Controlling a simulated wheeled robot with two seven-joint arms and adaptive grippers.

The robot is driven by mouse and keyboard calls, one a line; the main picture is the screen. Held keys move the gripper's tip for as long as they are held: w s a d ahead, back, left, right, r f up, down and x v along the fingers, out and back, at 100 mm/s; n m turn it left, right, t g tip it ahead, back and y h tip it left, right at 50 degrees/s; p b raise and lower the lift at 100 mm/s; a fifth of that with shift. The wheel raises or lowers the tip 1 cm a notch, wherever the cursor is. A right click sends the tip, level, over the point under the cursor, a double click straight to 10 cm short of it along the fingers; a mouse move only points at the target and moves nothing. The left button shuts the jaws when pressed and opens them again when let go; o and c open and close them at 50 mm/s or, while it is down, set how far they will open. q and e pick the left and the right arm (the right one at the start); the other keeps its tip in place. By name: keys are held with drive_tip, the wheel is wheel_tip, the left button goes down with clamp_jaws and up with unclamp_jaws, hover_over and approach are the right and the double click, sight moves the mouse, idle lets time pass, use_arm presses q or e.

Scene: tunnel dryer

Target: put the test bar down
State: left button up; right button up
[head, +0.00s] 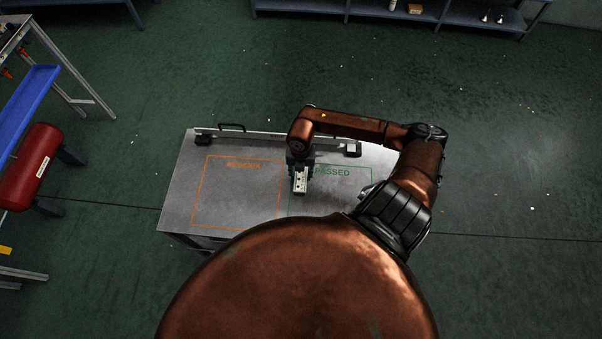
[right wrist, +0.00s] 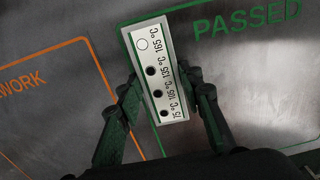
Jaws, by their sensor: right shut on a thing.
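The test bar (head: 300,184) is a pale strip with a green edge. In the right wrist view the bar (right wrist: 153,50) carries round spots marked 75, 105, 135 and 165 °C; the 165 spot is white and the others are dark. My right gripper (head: 299,170) is shut on it, with one finger on each long side in the right wrist view (right wrist: 165,92). The bar is over the left line of the green PASSED outline (head: 340,173), slightly tilted to it in the wrist view. I cannot tell whether it touches the table. My left gripper is not in view.
The grey metal table (head: 178,190) has an orange outline (head: 195,193), its label partly readable as rework, left of the green one. Both outlines look empty around the bar. A dark handle (head: 231,127) is at the back edge.

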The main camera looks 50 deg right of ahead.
sight(301, 175)
drive_tip(key=o, duration=1.4)
drive_tip(key=shift+c, duration=0.2)
wheel_tip(301, 175, up, 12)
drive_tip(key=shift+r, duration=0.15)
